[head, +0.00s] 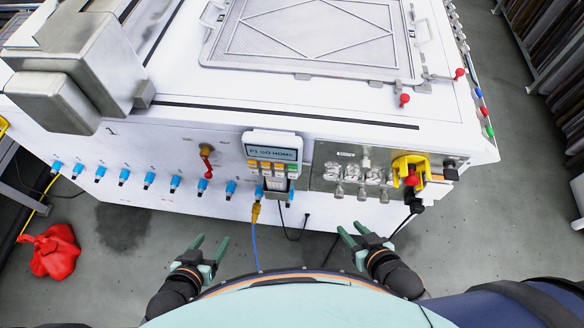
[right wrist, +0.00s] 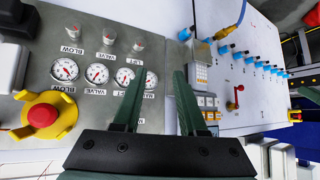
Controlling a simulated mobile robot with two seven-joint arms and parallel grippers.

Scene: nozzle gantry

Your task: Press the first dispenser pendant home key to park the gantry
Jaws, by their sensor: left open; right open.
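The dispenser pendant (head: 273,150) hangs on the front face of the white machine (head: 130,148). Its screen seems to read "P1 GO HOME", with a row of orange and green keys below. I cannot tell which one is the home key. In the right wrist view the pendant (right wrist: 203,76) is beyond the fingers, partly hidden by one. My left gripper (head: 210,242) is open and empty, below and left of the pendant. My right gripper (head: 353,230) is open and empty, below and right of it. Neither touches the pendant.
Right of the pendant is a panel with gauges (head: 356,173) and a red emergency button on yellow (head: 411,178). Several blue fittings (head: 149,180) line the front, with a red lever (head: 207,165). A blue cable (head: 255,238) hangs below. A red bag (head: 50,251) lies on the floor.

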